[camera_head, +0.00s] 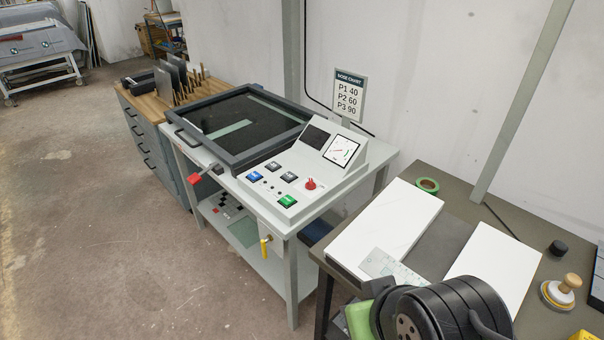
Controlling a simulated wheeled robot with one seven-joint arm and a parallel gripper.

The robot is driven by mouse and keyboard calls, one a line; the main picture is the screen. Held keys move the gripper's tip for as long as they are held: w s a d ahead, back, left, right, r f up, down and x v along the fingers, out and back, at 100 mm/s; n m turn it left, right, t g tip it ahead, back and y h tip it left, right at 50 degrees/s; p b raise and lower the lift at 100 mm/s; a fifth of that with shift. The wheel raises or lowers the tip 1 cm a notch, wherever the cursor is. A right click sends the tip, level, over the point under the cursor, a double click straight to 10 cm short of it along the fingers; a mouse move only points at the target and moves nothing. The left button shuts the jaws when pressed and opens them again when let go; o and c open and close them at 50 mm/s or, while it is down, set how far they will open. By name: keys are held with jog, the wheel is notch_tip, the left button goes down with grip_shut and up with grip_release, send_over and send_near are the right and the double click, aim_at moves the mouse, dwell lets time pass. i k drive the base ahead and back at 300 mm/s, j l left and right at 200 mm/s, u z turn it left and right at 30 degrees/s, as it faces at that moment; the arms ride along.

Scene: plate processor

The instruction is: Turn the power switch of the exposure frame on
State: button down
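The exposure frame (171,131) is a light grey bench with a dark-framed glass lid lying shut on its top. Its sloped control panel (338,172) on the right holds a dark display, a white dial meter, a red knob (310,184), and blue, black and green buttons. The green button (288,200) sits at the near corner. A red-ended lever (195,178) sticks out at the front edge, and a yellow handle (265,250) hangs on the near side. I cannot tell which control is the power switch or its state. My gripper is not in view; a dark arm part shows at bottom right.
A dark table (437,246) with white boards stands close on the right, holding a green tape roll (427,185) and a wooden-knobbed tool (563,288). A drawer cabinet (152,150) adjoins the bench's far end. The concrete floor (90,220) at left is clear.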

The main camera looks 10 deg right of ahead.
aim_at(311, 185)
jog(key=i+j+z, duration=0.2)
jog(key=i+j, duration=0.4)
jog(key=i+j+z, duration=0.15)
jog(key=i+j, duration=0.35)
jog(key=j, duration=0.2)
